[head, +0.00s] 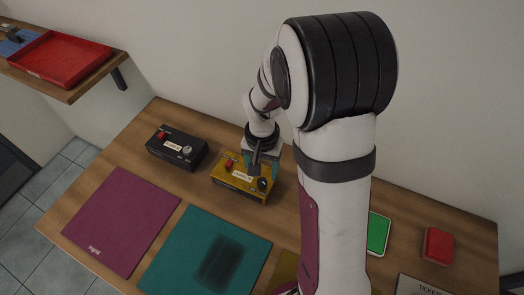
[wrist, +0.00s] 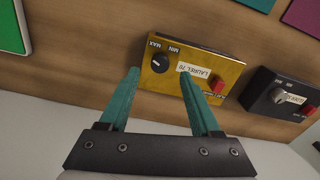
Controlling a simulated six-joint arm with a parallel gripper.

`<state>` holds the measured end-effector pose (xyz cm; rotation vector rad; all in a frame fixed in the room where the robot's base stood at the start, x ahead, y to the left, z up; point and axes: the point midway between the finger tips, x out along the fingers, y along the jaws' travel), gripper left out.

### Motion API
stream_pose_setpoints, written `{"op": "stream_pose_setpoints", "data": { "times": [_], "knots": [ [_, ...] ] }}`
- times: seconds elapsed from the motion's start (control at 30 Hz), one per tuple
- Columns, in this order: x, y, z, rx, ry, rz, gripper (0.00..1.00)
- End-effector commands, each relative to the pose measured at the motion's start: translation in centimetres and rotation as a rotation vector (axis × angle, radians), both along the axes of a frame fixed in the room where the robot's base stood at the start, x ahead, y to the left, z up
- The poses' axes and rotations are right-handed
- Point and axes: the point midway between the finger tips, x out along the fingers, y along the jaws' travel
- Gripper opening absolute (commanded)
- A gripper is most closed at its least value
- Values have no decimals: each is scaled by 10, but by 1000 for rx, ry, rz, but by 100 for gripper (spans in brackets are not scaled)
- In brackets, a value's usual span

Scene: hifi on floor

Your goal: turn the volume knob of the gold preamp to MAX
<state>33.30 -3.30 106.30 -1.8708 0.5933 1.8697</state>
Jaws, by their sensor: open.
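The gold preamp (head: 236,185) stands on the wooden table under my gripper. The wrist view shows its gold face (wrist: 215,55) with a label, a red switch (wrist: 218,86) and a round black volume knob (wrist: 160,63). MAX and MIN are printed beside the knob; its exact pointer direction is too small to read. My gripper (wrist: 159,72) is open, with teal fingers on either side of the knob in the picture. The fingers look apart from the knob, and their height above it is unclear. The head view shows the gripper (head: 262,170) over the preamp, partly covering it.
A black preamp (head: 177,150) stands close to the left of the gold one. A purple mat (head: 122,222) and a teal mat (head: 180,255) lie in front. A green card (head: 378,234) and a red block (head: 438,245) lie to the right. A shelf with a red tray (head: 62,62) is upper left.

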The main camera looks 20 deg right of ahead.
Motion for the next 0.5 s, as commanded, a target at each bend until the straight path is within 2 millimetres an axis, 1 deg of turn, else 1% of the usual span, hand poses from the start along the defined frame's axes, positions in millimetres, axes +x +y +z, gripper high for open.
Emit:
{"op": "stream_pose_setpoints", "data": {
  "times": [0.03, 0.1, 0.2, 0.3, 0.4, 0.5],
  "knots": [
    [1, 0, 17, -1, -8, -2, 64],
    [2, 0, 41, -1, -9, -1, 64],
    [1, 0, 72, 0, -7, -2, 64],
    [1, 0, 96, 0, -6, -1, 64],
    [0, 0, 111, -1, -3, 0, 64],
    [0, 0, 119, 0, -1, 0, 64]
  ]
}}
